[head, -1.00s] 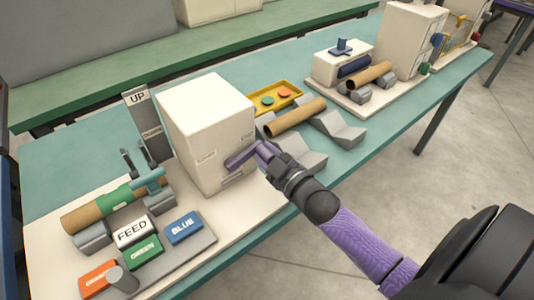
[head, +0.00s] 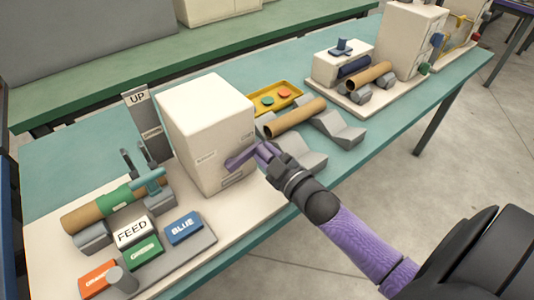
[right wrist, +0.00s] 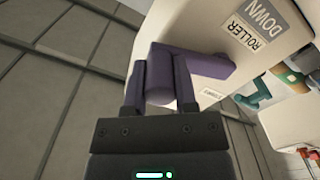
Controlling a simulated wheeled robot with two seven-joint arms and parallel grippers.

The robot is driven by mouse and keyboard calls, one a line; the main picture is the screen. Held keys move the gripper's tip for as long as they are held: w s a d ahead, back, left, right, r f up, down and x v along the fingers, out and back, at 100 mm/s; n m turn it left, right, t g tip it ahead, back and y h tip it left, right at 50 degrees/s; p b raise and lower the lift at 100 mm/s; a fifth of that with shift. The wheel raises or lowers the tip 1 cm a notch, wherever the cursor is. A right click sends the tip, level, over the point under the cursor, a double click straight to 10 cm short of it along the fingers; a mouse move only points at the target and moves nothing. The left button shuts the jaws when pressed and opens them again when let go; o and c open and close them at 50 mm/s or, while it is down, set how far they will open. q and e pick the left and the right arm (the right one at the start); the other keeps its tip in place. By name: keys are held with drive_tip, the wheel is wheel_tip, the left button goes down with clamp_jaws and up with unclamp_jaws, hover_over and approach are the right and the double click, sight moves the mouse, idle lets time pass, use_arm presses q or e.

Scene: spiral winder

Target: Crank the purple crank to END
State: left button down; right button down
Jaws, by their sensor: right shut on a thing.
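The white winder box (head: 205,125) stands on a cream base on the table. The purple crank (head: 239,160) is on its front-right face, its arm slanting down to the left from the handle. My right gripper (head: 266,151) is shut on the crank's handle. In the right wrist view the crank (right wrist: 205,67) shows its arm against the white face, and the handle sits between the two fingers of my gripper (right wrist: 160,85). Small labels on the face are too blurred to read in the head view. My left gripper is not in view.
A brown tube with a green band (head: 118,197) lies left of the box, behind the FEED (head: 133,232), GREEN and BLUE blocks. A cardboard tube (head: 295,117) and grey ramps (head: 338,128) are to the right. A yellow tray (head: 275,98) lies behind.

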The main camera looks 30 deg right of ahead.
idle(0.4)
drive_tip(key=shift+r+n+p, duration=0.4)
drive_tip(key=shift+r+p, duration=0.05)
drive_tip(key=shift+p, duration=0.2)
drive_tip(key=shift+a, duration=0.1)
drive_tip(key=shift+f, duration=0.15)
drive_tip(key=shift+c, duration=2)
unclamp_jaws()
drive_tip(key=shift+s, duration=0.1)
drive_tip(key=s+p, duration=0.2)
drive_tip(key=s, duration=0.7)
drive_tip(key=shift+s+d, duration=0.35)
drive_tip(key=shift+d, duration=0.05)
